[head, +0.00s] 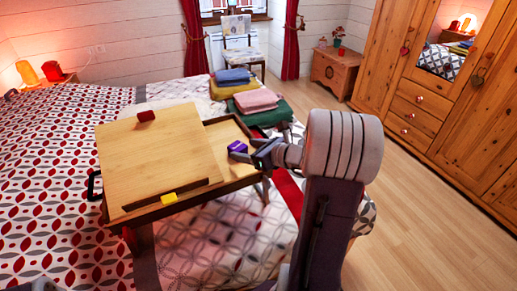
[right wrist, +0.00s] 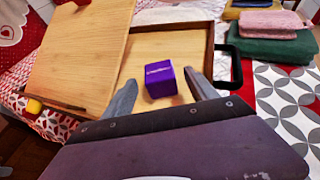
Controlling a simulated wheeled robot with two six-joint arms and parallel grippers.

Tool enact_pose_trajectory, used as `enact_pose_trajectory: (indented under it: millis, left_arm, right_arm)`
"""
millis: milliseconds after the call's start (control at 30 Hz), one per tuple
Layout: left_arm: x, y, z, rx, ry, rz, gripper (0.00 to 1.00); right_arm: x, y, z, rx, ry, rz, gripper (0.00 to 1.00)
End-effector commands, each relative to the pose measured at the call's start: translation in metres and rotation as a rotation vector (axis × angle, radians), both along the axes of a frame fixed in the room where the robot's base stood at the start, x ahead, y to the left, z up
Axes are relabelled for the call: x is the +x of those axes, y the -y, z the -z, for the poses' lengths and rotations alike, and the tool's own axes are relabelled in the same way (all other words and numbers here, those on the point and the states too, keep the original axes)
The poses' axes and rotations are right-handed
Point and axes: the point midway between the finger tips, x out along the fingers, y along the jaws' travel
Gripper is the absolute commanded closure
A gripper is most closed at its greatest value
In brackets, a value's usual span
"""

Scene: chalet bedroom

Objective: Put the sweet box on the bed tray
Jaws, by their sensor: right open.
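The bed tray (head: 160,155) stands on the bed, with a large tilted wooden board and a lower flat section (right wrist: 185,45) beside it. A small purple box (head: 238,146), which I take to be the sweet box, is at the flat section. My right gripper (head: 252,151) reaches in over the tray's right side. In the right wrist view the purple box (right wrist: 161,79) sits between the tips of the open fingers (right wrist: 160,92), with a gap on each side. I cannot tell whether its underside touches the tray. My left gripper is not in view.
A red block (head: 146,115) is at the board's top edge and a yellow block (head: 169,198) at its lower ledge. Folded towels (head: 256,100) lie behind the tray. A dark handle (right wrist: 229,66) stands at the tray's side. Floor is clear at right.

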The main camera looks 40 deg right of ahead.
Motion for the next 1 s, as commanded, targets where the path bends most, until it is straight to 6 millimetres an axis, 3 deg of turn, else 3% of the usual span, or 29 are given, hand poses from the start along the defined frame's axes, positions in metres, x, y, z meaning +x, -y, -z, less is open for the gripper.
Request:
enact_pose_trajectory:
  millis: [200,367,1000]
  left_arm:
    - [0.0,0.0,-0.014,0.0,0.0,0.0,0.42]
    - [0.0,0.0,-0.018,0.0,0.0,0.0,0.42]
    - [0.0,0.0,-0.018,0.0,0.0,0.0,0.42]
  right_arm:
    - [-0.044,0.011,-0.022,-0.001,0.0,0.005,0.33]
    - [-0.063,0.016,-0.028,0.0,0.0,0.003,0.33]
    - [-0.067,0.016,-0.029,0.0,0.0,0.0,0.33]
